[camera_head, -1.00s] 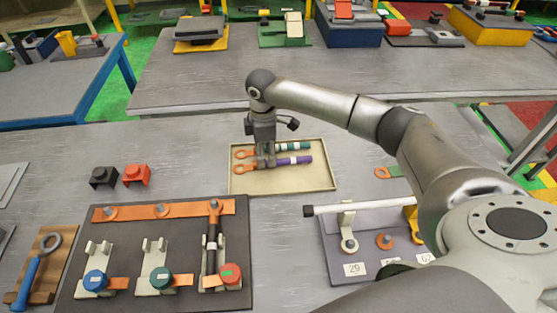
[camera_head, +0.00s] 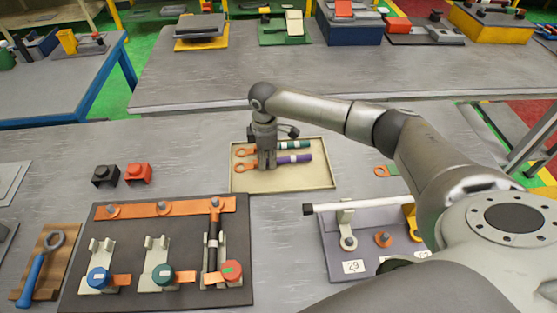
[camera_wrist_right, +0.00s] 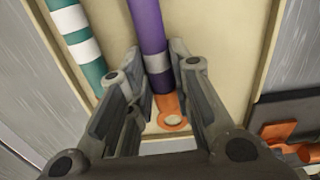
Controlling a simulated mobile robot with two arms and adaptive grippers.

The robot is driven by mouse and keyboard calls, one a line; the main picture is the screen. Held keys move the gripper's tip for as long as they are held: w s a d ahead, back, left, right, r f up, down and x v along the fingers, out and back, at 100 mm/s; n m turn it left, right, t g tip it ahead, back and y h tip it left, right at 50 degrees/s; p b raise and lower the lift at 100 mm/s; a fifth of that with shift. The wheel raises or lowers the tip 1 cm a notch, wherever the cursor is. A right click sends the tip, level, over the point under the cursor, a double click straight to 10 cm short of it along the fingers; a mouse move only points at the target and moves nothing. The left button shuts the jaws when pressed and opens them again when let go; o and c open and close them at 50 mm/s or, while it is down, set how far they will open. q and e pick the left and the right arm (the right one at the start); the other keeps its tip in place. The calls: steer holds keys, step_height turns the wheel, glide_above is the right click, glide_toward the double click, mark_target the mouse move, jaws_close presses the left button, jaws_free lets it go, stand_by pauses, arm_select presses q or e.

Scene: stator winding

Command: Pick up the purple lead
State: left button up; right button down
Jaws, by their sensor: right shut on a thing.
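The purple lead (camera_head: 296,159) lies in the shallow beige tray (camera_head: 312,181), in front of the green lead (camera_head: 293,146). My right gripper (camera_head: 267,166) reaches down over the tray and is shut on the purple lead near its orange ring-terminal end. In the right wrist view the purple lead (camera_wrist_right: 147,25) runs between the two fingers (camera_wrist_right: 158,65), with its grey band between them and its orange ring (camera_wrist_right: 172,120) beyond. The green lead (camera_wrist_right: 77,36) lies to the left, apart from the fingers. The gripper hides part of both leads in the head view. My left gripper is not in view.
A dark board (camera_head: 130,224) with an orange bar and several posts stands at front left. Black (camera_head: 105,176) and red (camera_head: 138,174) blocks sit left of the tray. A grey fixture with a white rod (camera_head: 358,206) stands at front right. Bare table lies around the tray.

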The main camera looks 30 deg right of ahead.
steer(key=shift+r, duration=0.15)
steer(key=shift+r, duration=0.25)
step_height(320, 180, up, 2)
steer(key=shift+w+r+b, duration=0.1)
steer(key=shift+r+b, duration=0.05)
steer(key=shift+b, duration=0.7)
steer(key=s+a+r+b, duration=0.2)
steer(key=s+a+r, duration=0.7)
steer(key=s+r, duration=0.1)
steer(key=shift+s+a, duration=0.2)
steer(key=shift+a, duration=0.05)
